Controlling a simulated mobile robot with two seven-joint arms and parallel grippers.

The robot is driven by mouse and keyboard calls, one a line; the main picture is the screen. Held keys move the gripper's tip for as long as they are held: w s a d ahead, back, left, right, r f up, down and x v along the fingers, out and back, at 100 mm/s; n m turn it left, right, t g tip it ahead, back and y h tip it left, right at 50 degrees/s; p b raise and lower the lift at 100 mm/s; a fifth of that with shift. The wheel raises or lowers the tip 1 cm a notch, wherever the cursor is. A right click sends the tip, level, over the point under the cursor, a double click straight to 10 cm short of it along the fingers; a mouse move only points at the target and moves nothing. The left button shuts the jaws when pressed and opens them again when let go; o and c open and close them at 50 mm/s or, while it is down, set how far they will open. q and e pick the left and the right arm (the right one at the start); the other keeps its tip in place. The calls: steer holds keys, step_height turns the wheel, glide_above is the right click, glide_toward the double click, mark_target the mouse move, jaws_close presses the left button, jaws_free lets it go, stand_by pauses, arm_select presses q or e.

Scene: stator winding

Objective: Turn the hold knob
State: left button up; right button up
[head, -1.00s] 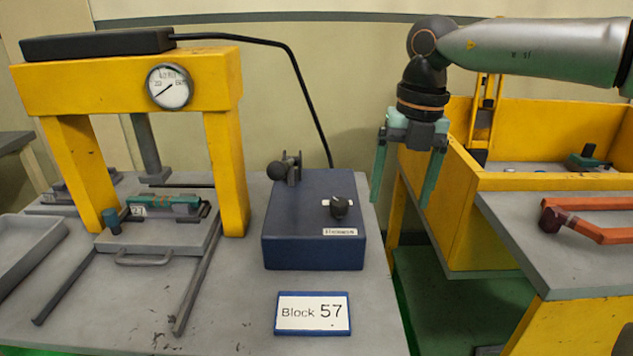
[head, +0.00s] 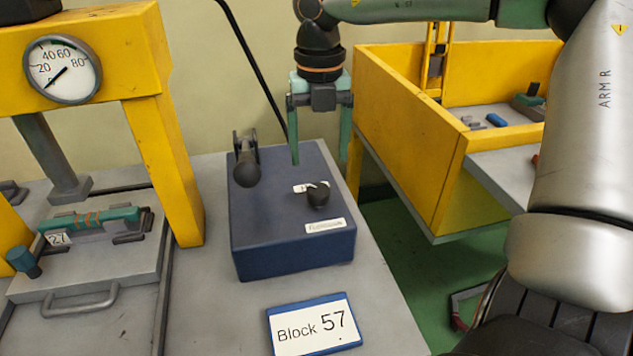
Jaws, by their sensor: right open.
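A dark blue control box (head: 290,250) stands on the grey table. On its top is a small black knob (head: 318,195) with a white marked plate beside it; I take this as the hold knob. A black ball-ended lever (head: 246,168) rises at the box's left rear. My right gripper (head: 320,158) is open and empty, pointing down near the box's back right edge, behind the knob in the picture. Its fingers look apart from the knob. My left gripper is not in view.
A yellow press frame (head: 160,120) with a dial gauge (head: 62,69) stands at left, over a plate (head: 100,270) with a green part (head: 100,219). A "Block 57" sign (head: 313,325) lies in front of the box. A yellow bin (head: 450,195) stands at right.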

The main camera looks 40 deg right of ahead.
mark_target(319, 189)
step_height(319, 189, down, 8)
steer(key=shift+r, duration=0.2)
steer(key=shift+c, duration=0.3)
jaws_close()
stand_by(0.4)
